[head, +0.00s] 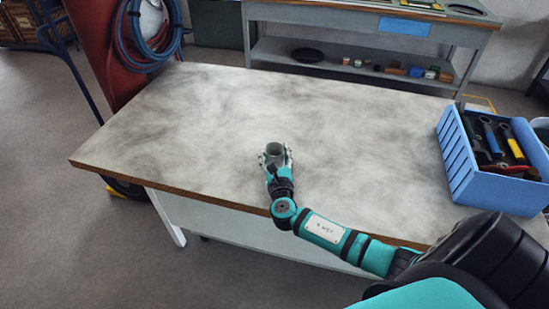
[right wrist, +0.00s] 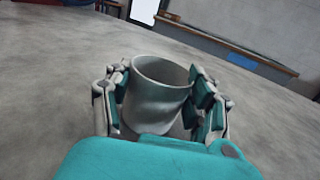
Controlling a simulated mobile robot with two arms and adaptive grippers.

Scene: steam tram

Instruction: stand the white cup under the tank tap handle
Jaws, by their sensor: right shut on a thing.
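The white cup (head: 274,149) looks grey-white and stands upright at the middle of the workbench (head: 200,120). It also shows in the right wrist view (right wrist: 155,98), with its open rim up and a finger on each side. My right gripper (head: 275,158) is shut on the cup; in the right wrist view (right wrist: 160,100) its teal finger pads press the cup's walls. I cannot tell whether the cup's base touches the bench top. No tank or tap handle can be made out. My left gripper is out of view.
A blue crate (head: 467,162) of tools stands at the right end of the bench. Behind is a grey shelf bench (head: 350,45) with small jars and a dark dish (head: 307,55). Coiled hoses (head: 152,40) hang at the back left. The bench's left half is clear.

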